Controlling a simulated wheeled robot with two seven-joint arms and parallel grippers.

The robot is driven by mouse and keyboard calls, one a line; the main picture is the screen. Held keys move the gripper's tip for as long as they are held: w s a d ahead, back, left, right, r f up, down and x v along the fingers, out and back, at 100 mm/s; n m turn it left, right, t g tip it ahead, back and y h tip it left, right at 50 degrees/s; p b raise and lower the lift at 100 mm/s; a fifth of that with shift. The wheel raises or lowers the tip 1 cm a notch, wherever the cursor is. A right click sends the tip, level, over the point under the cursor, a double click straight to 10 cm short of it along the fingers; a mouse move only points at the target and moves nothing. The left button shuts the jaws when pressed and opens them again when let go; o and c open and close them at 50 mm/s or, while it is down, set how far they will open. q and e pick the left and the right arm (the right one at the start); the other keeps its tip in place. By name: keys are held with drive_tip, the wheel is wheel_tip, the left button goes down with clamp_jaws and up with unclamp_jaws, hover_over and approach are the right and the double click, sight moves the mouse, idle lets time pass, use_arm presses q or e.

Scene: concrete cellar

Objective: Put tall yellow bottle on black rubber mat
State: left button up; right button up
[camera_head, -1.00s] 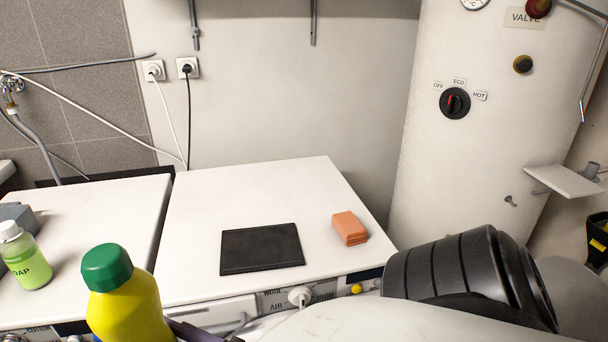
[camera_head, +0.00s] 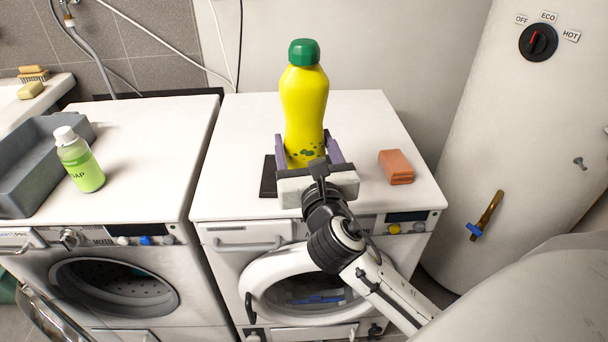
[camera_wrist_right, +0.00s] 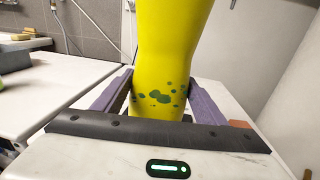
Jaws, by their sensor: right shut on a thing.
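The tall yellow bottle (camera_head: 303,105) with a green cap stands upright over the right-hand washing machine. My right gripper (camera_head: 308,150) is shut on its lower part, with purple fingers on both sides. The right wrist view shows the yellow bottle (camera_wrist_right: 172,60) between the two fingers (camera_wrist_right: 158,98). The black rubber mat (camera_head: 268,178) lies flat on the machine's white top, mostly hidden behind the bottle and gripper. The bottle's base is hidden, so I cannot tell whether it touches the mat. My left gripper is not in view.
A green soap bottle (camera_head: 79,160) and a grey tray (camera_head: 40,165) sit on the left machine. A white boiler (camera_head: 500,130) stands at the right. The machine top's back left is clear.

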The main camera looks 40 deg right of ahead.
drive_tip(key=w+d+r+m+g+h, duration=0.1)
drive_tip(key=w+d+r+h, duration=0.15)
drive_tip(key=w, duration=0.25)
drive_tip(key=shift+y, duration=0.25)
drive_tip(key=f+b, duration=0.1)
drive_tip(key=f, duration=0.2)
drive_tip(key=f+b, duration=0.1)
drive_tip(key=f, duration=0.1)
drive_tip(key=f+b, duration=0.1)
drive_tip(key=f, duration=0.2)
drive_tip(key=shift+w+d+f, duration=0.15)
drive_tip(key=shift+d+f, duration=0.15)
drive_tip(key=shift+d, duration=0.1)
drive_tip(key=shift+f, duration=0.25)
drive_tip(key=shift+f, duration=0.2)
drive_tip(key=o, duration=1.6)
